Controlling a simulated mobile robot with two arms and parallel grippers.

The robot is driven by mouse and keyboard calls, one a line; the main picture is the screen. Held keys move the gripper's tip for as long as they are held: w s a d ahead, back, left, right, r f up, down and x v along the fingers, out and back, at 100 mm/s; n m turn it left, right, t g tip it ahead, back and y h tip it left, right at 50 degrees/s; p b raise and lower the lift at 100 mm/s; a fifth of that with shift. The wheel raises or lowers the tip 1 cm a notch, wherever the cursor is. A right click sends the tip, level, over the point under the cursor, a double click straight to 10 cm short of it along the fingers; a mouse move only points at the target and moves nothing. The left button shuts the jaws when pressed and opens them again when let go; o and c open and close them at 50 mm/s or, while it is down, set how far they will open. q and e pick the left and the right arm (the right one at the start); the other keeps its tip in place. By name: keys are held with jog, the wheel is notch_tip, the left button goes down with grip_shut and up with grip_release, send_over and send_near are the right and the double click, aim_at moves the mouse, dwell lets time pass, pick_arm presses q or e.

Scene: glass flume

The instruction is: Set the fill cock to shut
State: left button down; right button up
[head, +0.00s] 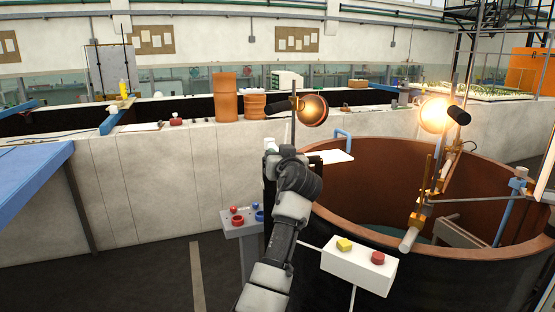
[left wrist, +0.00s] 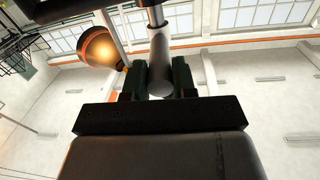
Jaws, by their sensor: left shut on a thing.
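My left arm rises up the middle of the head view, and its wrist hides most of the left gripper there. In the left wrist view the dark fingers of my left gripper (left wrist: 160,82) are shut on a smooth grey round bar (left wrist: 160,60), one finger on each side. The bar's round end faces the camera, and a thinner bright rod continues from its far end. I cannot tell for certain whether this bar is the handle of the fill cock. The cock's body and its setting cannot be made out. My right gripper is not in view.
A round brown-walled tank (head: 390,178) fills the right side. A white button box (head: 345,268) and a small red-and-blue control stand (head: 240,225) flank my arm.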

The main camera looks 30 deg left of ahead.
pick_arm(q)
jog(key=shift+r, duration=0.1)
jog(key=c, duration=0.9)
grip_release()
jog(key=shift+d, duration=0.1)
jog(key=b+v, duration=0.2)
jog(key=v, duration=0.8)
jog(key=shift+s+d+b, duration=0.2)
jog(key=shift+d+b, duration=0.05)
jog(key=shift+b, duration=0.1)
